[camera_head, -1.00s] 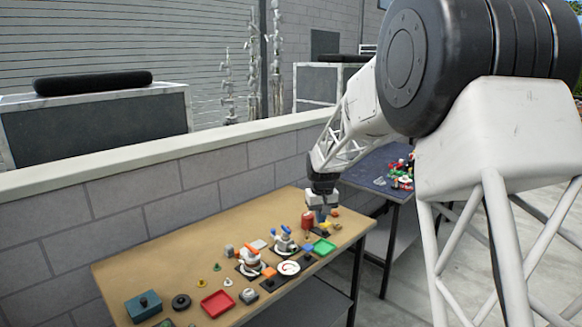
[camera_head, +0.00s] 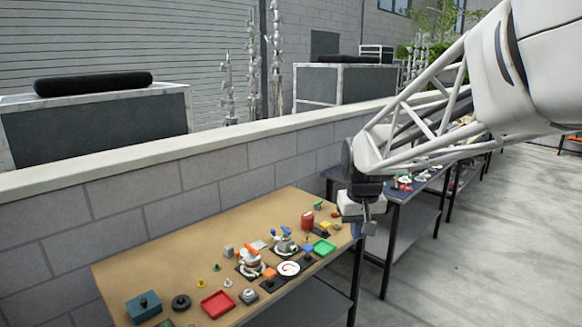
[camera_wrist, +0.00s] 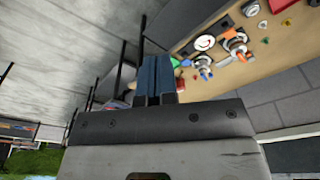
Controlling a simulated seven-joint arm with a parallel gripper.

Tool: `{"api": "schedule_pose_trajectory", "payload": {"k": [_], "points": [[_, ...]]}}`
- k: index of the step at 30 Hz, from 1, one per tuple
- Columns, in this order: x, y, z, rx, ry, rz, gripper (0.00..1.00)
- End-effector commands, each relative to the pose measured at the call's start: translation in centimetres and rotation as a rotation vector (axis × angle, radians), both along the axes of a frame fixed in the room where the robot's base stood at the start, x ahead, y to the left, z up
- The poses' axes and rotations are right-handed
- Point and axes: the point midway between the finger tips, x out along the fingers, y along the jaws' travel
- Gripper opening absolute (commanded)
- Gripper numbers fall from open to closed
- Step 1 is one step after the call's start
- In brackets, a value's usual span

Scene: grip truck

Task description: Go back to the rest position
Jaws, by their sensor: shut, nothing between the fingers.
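My gripper (camera_head: 367,228) hangs beyond the right end of the tan table (camera_head: 170,262) in the head view, clear of the things on it. In the wrist view its two blue fingers (camera_wrist: 157,75) are together with nothing between them. The arm reaches in from the upper right of the head view.
A dark blue table (camera_head: 398,192) stands behind the gripper. A block wall (camera_head: 160,196) runs along the back.

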Motion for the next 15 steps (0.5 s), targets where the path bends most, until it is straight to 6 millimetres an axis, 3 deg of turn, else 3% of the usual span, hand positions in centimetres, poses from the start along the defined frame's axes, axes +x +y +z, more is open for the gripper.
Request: {"api": "schedule_pose_trajectory", "payload": {"k": [15], "points": [[-13.7,-2.0,0.8,0.005,-0.05,-0.058,0.0]]}}
